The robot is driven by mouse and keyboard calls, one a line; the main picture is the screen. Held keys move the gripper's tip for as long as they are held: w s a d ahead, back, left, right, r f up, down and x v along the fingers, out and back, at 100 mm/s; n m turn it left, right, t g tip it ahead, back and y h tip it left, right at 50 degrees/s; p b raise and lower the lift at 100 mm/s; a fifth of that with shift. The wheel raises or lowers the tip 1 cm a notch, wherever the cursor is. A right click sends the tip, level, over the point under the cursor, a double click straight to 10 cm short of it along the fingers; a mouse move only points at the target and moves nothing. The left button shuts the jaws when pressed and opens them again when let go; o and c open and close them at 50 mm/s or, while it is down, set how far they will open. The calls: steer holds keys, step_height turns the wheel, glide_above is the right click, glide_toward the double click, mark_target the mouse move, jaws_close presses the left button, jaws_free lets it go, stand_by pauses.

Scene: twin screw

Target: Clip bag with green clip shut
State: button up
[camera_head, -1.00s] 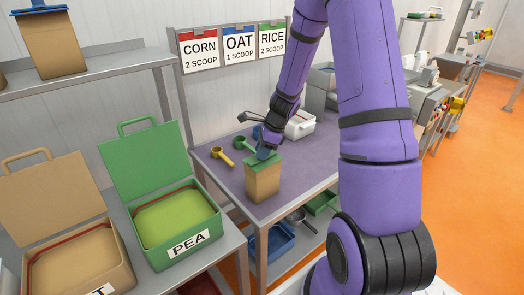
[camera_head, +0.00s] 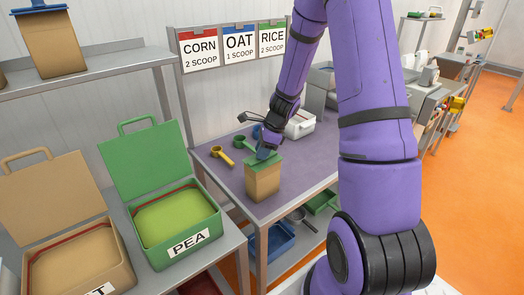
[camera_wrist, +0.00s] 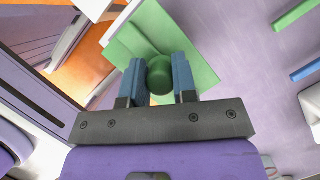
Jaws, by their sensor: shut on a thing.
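A brown paper bag (camera_head: 262,182) stands upright on the purple-topped table. The green clip (camera_head: 250,162) sits across the bag's top edge. My gripper (camera_head: 265,153) points down onto the clip from above. In the wrist view, its two blue fingers (camera_wrist: 158,80) are shut on the round green knob (camera_wrist: 160,72) of the clip. The clip's flat green plate (camera_wrist: 197,68) spreads out below the fingers. The clip hides the bag's mouth, so I cannot tell how closely it grips the bag.
A white container (camera_head: 300,125) is behind. An open green PEA bin (camera_head: 150,255) stands at left. The table's front right is clear.

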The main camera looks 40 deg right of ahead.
stand_by(0.3)
steer(key=o, duration=1.5)
steer(key=shift+r, duration=3.5)
steer(key=shift+c, duration=0.4)
jaws_close()
steer(key=shift+f, duration=2)
